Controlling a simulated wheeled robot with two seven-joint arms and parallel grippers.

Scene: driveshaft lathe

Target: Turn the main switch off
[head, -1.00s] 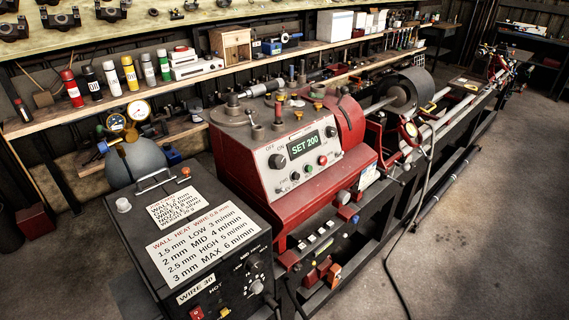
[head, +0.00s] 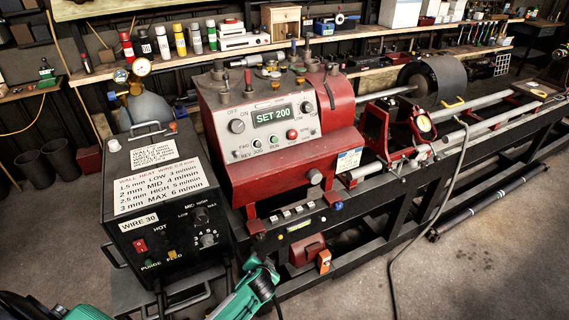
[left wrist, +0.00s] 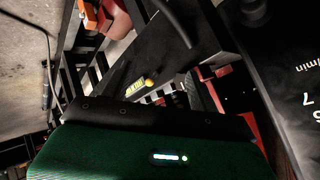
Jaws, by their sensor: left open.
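The red lathe headstock (head: 270,150) stands in the middle of the head view. Which one is the main switch is not legible. My left gripper (head: 262,264) is low in front of the lathe, apart from both controls; its fingers are small and hard to make out. My right gripper is out of view.
A shelf (head: 170,68) with bottles and tools runs behind. A grey cable (head: 425,200) hangs over the lathe bed to the floor. The box's front handle (head: 185,300) juts out near my left arm.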

